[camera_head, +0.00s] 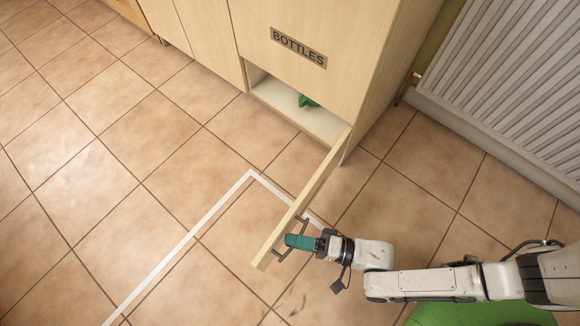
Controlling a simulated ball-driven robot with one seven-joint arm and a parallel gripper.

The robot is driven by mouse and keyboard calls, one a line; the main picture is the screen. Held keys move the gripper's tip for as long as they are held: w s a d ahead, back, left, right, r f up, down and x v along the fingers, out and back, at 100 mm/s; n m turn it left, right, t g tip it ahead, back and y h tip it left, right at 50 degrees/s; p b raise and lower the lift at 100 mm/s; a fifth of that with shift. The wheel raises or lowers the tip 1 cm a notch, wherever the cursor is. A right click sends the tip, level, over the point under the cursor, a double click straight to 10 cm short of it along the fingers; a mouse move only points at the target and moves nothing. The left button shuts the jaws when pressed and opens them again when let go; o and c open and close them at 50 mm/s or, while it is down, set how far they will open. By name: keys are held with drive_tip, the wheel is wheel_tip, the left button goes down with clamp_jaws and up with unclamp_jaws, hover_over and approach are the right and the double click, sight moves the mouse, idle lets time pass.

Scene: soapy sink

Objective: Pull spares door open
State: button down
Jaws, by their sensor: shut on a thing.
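A light wooden door (318,190) on the lower part of the cabinet (330,35) stands swung well open, hinged at its right side. Its dark bar handle (281,253) is near the door's free end. My gripper (292,241), with teal fingers, is shut on the handle. The arm reaches in from the right. No label shows on this door; its outer face is turned mostly away from view.
Inside the opened compartment (318,124) lies a green object (308,101). A plate reading BOTTLES (298,47) is on the panel above. A white radiator (515,80) stands at the right. White tape (180,246) marks the tiled floor, which is clear at left.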

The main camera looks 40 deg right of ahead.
drive_tip(key=shift+s+d, duration=0.1)
drive_tip(key=shift+s, duration=0.05)
drive_tip(key=c, duration=1.1)
unclamp_jaws()
